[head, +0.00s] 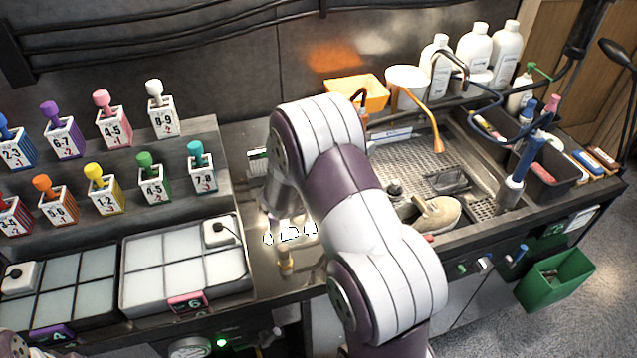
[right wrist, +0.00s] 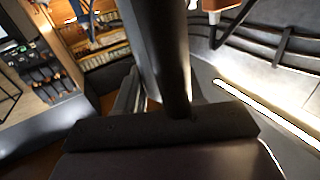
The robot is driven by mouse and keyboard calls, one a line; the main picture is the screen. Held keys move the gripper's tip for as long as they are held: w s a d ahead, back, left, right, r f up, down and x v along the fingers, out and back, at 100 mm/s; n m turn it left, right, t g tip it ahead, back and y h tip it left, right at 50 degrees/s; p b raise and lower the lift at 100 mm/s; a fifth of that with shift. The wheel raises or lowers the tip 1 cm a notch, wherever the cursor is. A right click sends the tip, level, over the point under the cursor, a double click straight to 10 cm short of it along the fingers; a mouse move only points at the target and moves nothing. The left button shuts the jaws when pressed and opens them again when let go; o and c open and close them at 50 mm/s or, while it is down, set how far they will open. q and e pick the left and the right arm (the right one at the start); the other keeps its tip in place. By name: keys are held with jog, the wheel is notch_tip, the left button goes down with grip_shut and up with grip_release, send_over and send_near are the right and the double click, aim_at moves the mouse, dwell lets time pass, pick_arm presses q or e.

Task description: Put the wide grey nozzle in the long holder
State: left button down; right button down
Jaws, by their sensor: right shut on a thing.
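My right arm reaches across the middle of the head view, with its wrist bent down over the counter left of the sink. My right gripper (head: 284,218) is low there, in bright glare, and its fingers are hard to make out. In the right wrist view a dark tube with a wide flat bar, apparently the wide grey nozzle (right wrist: 165,125), fills the middle close to the camera. My right gripper is shut on it. I cannot pick out the long holder for sure; small white pieces (head: 290,234) and a brass fitting (head: 286,262) show beside the gripper. My left gripper is out of view.
Two divided trays (head: 186,262) lie left of my right gripper. Numbered blocks with coloured knobs (head: 104,193) stand on shelves behind them.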

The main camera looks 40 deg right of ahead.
jog(key=w+a+f+p, duration=0.1)
jog(key=w+a+f, duration=0.2)
jog(key=a+f, duration=0.3)
notch_tip(320, 180, down, 2)
jog(key=shift+w+f+p, duration=0.1)
jog(key=shift+w+p, duration=0.1)
jog(key=shift+p, duration=0.15)
jog(key=c, duration=0.7)
grip_release()
